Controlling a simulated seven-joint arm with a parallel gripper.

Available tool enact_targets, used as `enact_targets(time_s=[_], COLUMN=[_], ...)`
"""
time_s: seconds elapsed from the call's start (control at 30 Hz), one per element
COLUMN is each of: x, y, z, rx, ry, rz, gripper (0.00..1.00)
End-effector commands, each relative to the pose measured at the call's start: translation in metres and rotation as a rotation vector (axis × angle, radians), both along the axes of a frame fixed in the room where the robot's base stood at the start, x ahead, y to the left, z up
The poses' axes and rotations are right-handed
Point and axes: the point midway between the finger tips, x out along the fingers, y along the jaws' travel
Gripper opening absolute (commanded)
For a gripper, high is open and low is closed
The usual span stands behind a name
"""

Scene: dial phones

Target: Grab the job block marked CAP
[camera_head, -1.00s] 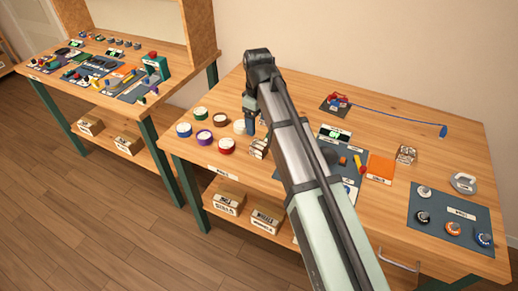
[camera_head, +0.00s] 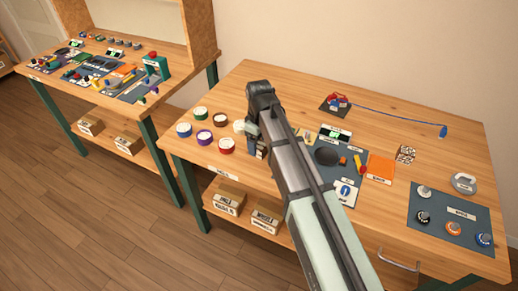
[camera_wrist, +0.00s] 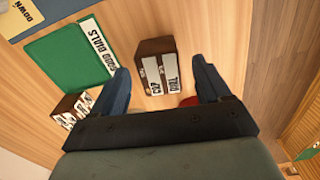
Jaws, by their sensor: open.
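In the wrist view, a dark brown block (camera_wrist: 155,47) with white label strips stands between and beyond my gripper's fingertips. Its left strip reads CAP (camera_wrist: 152,78); the strip beside it seems to read TOOL or DIAL. I cannot tell whether these strips are on one block or two touching ones. My gripper (camera_wrist: 162,78) is open, with one blue finger at each side of the labels and nothing held. In the head view, my gripper (camera_head: 258,150) is low over the table's left part, and the block is mostly hidden there.
In the wrist view, a green mat labelled GOOD DIALS (camera_wrist: 65,60) lies left, with another labelled block (camera_wrist: 72,110) near its corner. A red thing shows behind the right finger. In the head view, several coloured round pots (camera_head: 204,138) stand left of my gripper.

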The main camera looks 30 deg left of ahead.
Motion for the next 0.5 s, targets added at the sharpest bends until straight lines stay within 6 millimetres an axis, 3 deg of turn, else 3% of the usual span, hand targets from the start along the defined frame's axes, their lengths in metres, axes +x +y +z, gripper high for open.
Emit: enact_targets(time_s=[0.13, 0.37, 0.5], x=[0.0, 0.0, 0.0], y=[0.0, 0.0, 0.0], z=[-0.015, -0.017, -0.017], rx=[-0.001, 0.0, 0.0], ry=[0.001, -0.001, 0.0], rz=[0.001, 0.0, 0.0], gripper=[0.77, 0.77, 0.66])
